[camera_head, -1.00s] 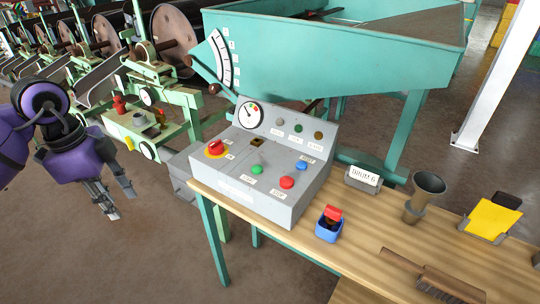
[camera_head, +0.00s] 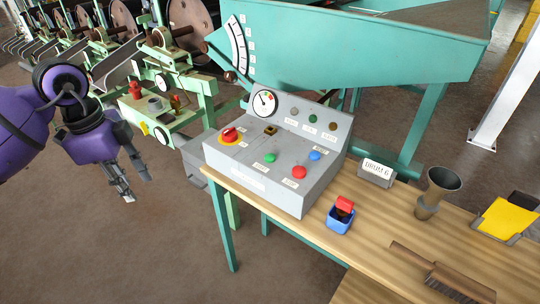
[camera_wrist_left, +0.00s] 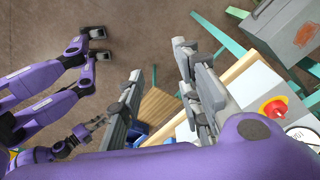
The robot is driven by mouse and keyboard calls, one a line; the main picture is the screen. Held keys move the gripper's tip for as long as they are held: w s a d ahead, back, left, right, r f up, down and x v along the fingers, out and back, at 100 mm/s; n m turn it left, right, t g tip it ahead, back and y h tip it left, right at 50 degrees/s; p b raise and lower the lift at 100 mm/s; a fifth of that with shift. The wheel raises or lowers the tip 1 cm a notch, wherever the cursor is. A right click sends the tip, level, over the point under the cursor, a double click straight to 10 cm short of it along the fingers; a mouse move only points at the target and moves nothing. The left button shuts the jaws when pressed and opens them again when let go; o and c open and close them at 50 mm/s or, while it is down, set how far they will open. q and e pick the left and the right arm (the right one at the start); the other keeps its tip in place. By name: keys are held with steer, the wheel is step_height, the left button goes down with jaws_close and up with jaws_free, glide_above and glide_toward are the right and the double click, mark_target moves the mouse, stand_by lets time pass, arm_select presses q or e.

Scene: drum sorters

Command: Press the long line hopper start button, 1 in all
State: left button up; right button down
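A grey control console (camera_head: 275,193) stands on the left end of the wooden table. Its sloped top carries a green button (camera_head: 270,158), a red button (camera_head: 299,172), a blue button (camera_head: 315,155) and a red knob on a yellow disc (camera_head: 230,135). The small labels are too blurred to read. My left gripper (camera_head: 130,182) hangs open and empty left of the console, apart from it. In the left wrist view, its fingers (camera_wrist_left: 160,98) are spread; the red knob (camera_wrist_left: 274,107) shows at right. Purple parts show at left there; I cannot make out the right gripper's state.
On the table (camera_head: 400,240) stand a blue box (camera_head: 340,222), a DRUM 6 sign (camera_head: 377,172), a metal cup (camera_head: 432,190), a brush (camera_head: 440,275) and a yellow card (camera_head: 505,220). A teal hopper (camera_head: 350,50) rises behind. Floor left of the table is clear.

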arm_select(q)
jaws_close()
stand_by(1.2)
